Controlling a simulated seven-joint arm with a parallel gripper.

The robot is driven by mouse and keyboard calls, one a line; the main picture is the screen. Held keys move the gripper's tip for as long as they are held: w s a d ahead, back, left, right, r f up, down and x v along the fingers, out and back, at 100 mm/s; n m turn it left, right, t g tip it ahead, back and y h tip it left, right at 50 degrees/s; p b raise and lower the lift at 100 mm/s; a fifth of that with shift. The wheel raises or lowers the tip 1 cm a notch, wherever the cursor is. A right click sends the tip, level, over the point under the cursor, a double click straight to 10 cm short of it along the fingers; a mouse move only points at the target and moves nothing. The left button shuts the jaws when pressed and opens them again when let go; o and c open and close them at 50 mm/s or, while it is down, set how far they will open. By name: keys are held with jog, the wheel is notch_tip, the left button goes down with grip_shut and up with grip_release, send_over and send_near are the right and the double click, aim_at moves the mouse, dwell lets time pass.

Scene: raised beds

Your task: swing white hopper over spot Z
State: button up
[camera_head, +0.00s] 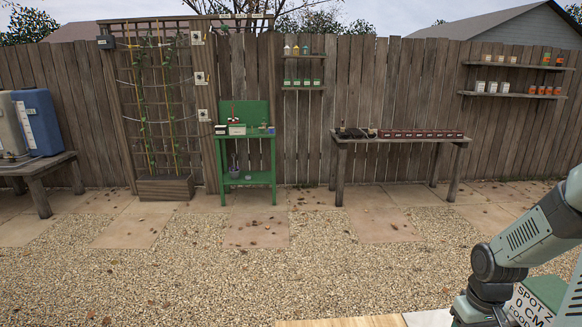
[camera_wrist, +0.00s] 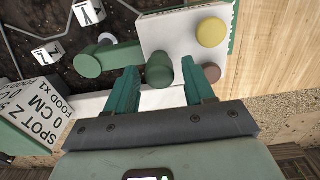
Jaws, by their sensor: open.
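My gripper (camera_wrist: 160,66) is open in the wrist view, its two green fingers apart. A round green knob (camera_wrist: 159,72) shows between the fingertips; I cannot tell whether they touch it. A green cylindrical bar (camera_wrist: 110,58) lies to its left. A white body with a flat face (camera_wrist: 170,35) is behind the knob; I cannot tell whether it is the white hopper. White cubes marked Z (camera_wrist: 48,54) and Y (camera_wrist: 89,12) sit on dark soil at upper left. A box with a white label reading "SPOT Z 0 CM" (camera_wrist: 45,122) is at the left. The label also shows in the head view (camera_head: 529,306).
A yellow disc (camera_wrist: 211,32) and a reddish-brown disc (camera_wrist: 211,72) are right of the knob. Wooden boards (camera_wrist: 270,50) lie farther right. In the head view, a green bench (camera_head: 246,160), a wooden table (camera_head: 400,141) and shelves stand along the fence. The gravel (camera_head: 300,265) is clear.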

jog(key=c, duration=0.6)
jog(key=shift+o, duration=0.2)
jog(key=shift+s+d, duration=0.1)
jog(key=shift+s, duration=0.9)
jog(key=shift+s, duration=0.2)
jog(key=shift+s+d, duration=0.2)
jog(key=shift+s, duration=0.4)
jog(key=shift+s+d, duration=0.45)
jog(key=shift+s, duration=0.35)
